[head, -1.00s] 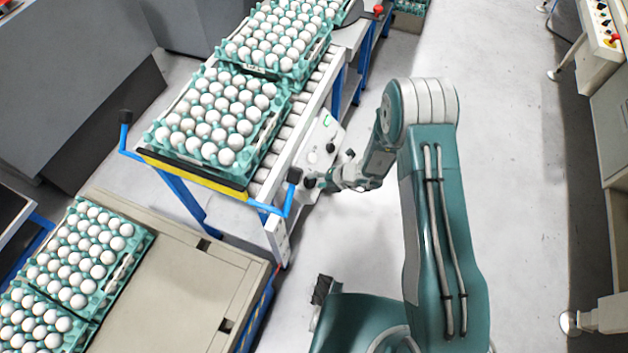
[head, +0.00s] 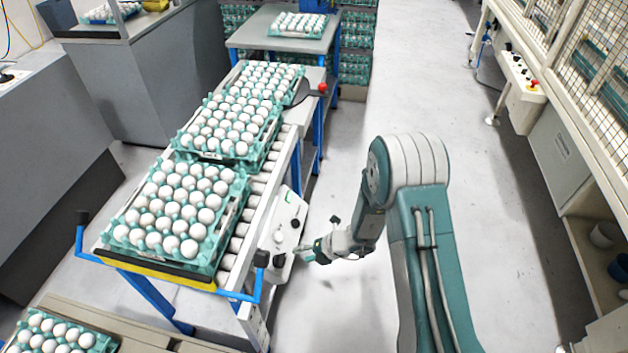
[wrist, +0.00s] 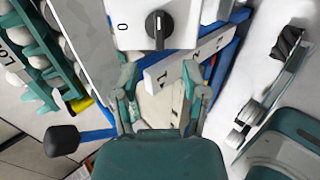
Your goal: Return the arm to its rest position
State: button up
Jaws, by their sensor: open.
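My arm reaches left from its teal and white elbow (head: 410,170) in the head view. My gripper (head: 305,254) is beside the lower right edge of the white control panel (head: 287,222) on the conveyor's side. In the wrist view my gripper (wrist: 158,80) has its two fingers spread apart with nothing between them. The panel's white face (wrist: 190,15) with a black rotary knob (wrist: 158,28) lies just past the fingertips. A "0" mark shows left of the knob. I cannot tell whether the fingers touch the panel.
A roller conveyor (head: 261,180) carries teal trays of white eggs (head: 205,252), with a blue handle frame (head: 160,283) at its near end. More egg trays sit at the lower left. Clear floor (head: 480,200) lies right of my arm, up to a caged machine (head: 575,60).

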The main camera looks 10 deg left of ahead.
jog(key=s+d+r+n+h, duration=0.1)
jog(key=s+d+r+n, duration=0.15)
jog(key=r+n, duration=0.45)
jog(key=s+d+r+n, duration=0.1)
jog(key=d+r+n, duration=0.3)
jog(key=r, duration=0.6)
jog(key=s+d+r+n+h, duration=0.1)
jog(key=r+n, duration=0.7)
jog(key=s+d+r+n+t+h, duration=0.5)
jog(key=s+d+r+n+h, duration=0.2)
jog(key=s+d+r+n, duration=0.7)
jog(key=s+d+n, duration=0.1)
jog(key=d+n, duration=0.2)
jog(key=shift+n+h, duration=0.3)
jog(key=shift+d+r, duration=0.1)
jog(key=shift+d, duration=0.05)
